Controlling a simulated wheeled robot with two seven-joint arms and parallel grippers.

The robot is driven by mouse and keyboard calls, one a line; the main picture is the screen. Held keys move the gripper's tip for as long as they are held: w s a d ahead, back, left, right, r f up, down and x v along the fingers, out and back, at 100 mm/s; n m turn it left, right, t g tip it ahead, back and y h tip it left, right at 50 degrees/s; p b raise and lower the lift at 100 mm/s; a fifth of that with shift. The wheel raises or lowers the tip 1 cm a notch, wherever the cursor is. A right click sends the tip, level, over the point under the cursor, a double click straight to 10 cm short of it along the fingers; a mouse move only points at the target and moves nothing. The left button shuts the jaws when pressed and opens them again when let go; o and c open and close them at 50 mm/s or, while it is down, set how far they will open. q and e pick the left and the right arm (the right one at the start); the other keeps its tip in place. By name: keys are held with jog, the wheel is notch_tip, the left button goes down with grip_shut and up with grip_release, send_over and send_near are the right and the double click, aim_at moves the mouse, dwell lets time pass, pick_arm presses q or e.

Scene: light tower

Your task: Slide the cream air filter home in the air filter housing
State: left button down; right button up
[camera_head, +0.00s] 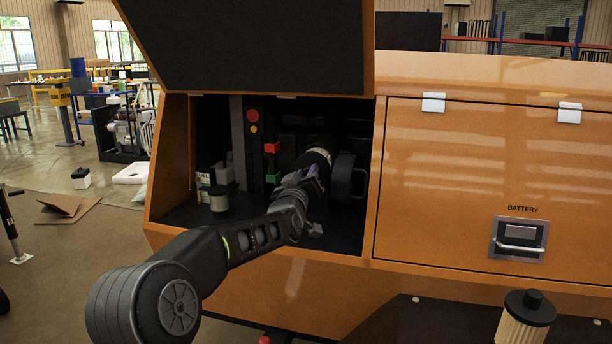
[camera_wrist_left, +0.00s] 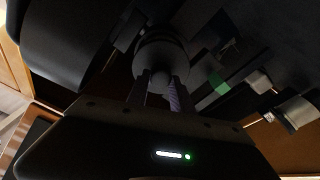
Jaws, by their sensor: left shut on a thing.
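My left gripper (camera_head: 312,186) reaches into the open engine compartment and is shut on the knob of a dark round end cap. In the left wrist view the two fingers (camera_wrist_left: 160,92) close on this knob, and the cap (camera_wrist_left: 161,52) lies straight ahead of them. A pale cream band (camera_head: 319,157) of the air filter shows just beyond the gripper. Behind it is the dark air filter housing (camera_head: 322,142), mostly in shadow. I cannot tell how deep the filter sits in it. My right gripper is not in view.
A dark round part (camera_head: 346,176) stands close to the right of the gripper. Red and green blocks (camera_head: 272,148) and a small canister (camera_head: 219,201) are to the left. The raised hood (camera_head: 250,40) hangs above. Another pleated, black-capped filter (camera_head: 522,318) stands at lower right.

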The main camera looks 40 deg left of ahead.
pick_arm(q)
jog(key=shift+p+x, duration=1.15)
jog(key=shift+x, duration=1.6)
jog(key=shift+w+d+f, duration=0.1)
jog(key=c, duration=1)
grip_release()
jog(key=shift+c, duration=0.2)
jog(key=shift+f, duration=0.1)
jog(key=shift+d, duration=0.1)
jog(key=shift+b+v, duration=1.3)
jog(key=shift+v, duration=0.15)
jog(key=shift+b+v, duration=1.5)
jog(key=shift+v, duration=1.1)
